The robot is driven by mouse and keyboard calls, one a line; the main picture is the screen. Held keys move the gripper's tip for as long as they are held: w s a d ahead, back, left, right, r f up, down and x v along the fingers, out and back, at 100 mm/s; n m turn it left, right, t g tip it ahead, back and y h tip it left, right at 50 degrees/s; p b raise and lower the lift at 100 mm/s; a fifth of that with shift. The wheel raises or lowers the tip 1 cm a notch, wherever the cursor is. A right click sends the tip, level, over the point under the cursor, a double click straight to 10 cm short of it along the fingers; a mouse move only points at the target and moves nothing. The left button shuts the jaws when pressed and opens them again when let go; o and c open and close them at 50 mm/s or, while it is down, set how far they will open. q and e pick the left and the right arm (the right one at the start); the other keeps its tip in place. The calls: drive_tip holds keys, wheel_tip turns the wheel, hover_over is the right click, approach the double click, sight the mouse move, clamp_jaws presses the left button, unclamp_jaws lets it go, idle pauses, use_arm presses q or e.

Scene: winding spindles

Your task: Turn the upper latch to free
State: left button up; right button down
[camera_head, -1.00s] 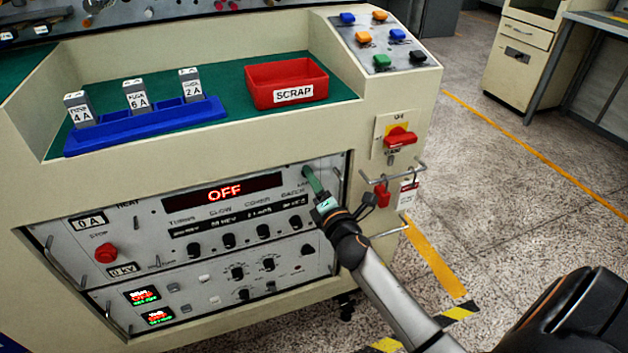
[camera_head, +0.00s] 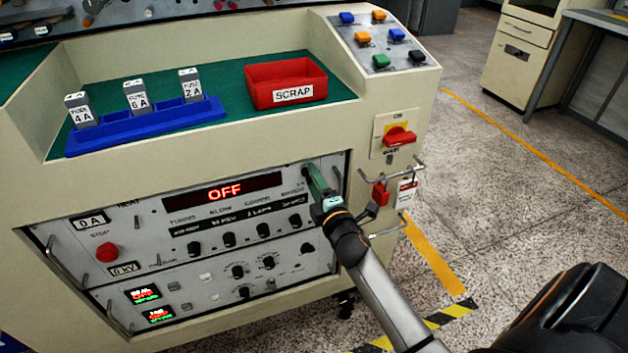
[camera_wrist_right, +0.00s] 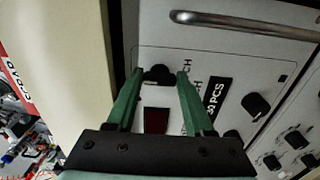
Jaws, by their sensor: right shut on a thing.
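The upper latch (camera_wrist_right: 158,74) is a small black turn-knob near the panel's edge in the right wrist view. In the head view it is hidden by my right gripper at the upper right corner of the grey front panel. My right gripper (camera_head: 309,170) has green fingers, which show on both sides of the latch in the wrist view (camera_wrist_right: 159,76). It is shut on the latch. The latch's exact angle is hard to read. My left gripper is out of view.
The panel carries a metal handle (camera_wrist_right: 230,24), several black knobs (camera_head: 228,240) and a red OFF display (camera_head: 224,191). A red main switch (camera_head: 399,137) and metal rails are to the right. Above are a red SCRAP bin (camera_head: 287,83) and a blue fuse rack (camera_head: 145,124).

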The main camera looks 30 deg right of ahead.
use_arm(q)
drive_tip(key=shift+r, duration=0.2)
use_arm(e)
drive_tip(key=shift+c, duration=1.4)
unclamp_jaws()
drive_tip(key=shift+s, duration=0.1)
